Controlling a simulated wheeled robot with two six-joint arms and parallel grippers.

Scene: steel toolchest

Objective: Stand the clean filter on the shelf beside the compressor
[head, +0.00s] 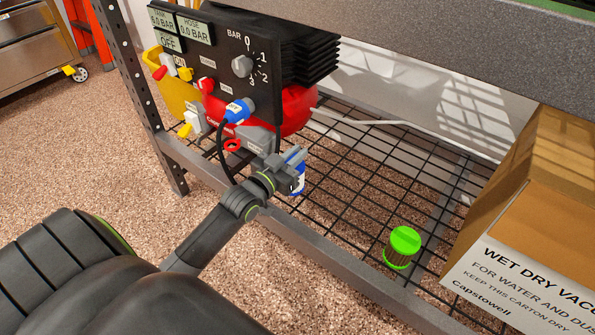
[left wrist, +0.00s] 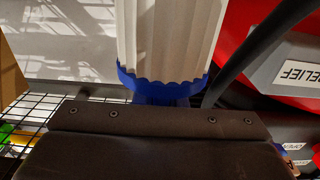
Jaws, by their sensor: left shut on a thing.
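The clean filter (left wrist: 165,35) has white pleats and a blue end cap, and it fills the upper middle of the left wrist view. The compressor (head: 225,60) has a black panel and stands at the back left. My right gripper is not in view.
A green-capped filter with brown pleats (head: 405,242) stands on the mesh to the right. A wet/dry vac carton (head: 540,200) is at the far right. A black hose (head: 223,150) loops beside my gripper. A grey RELIEF part (left wrist: 297,72) is close at right. Bare mesh lies between filters.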

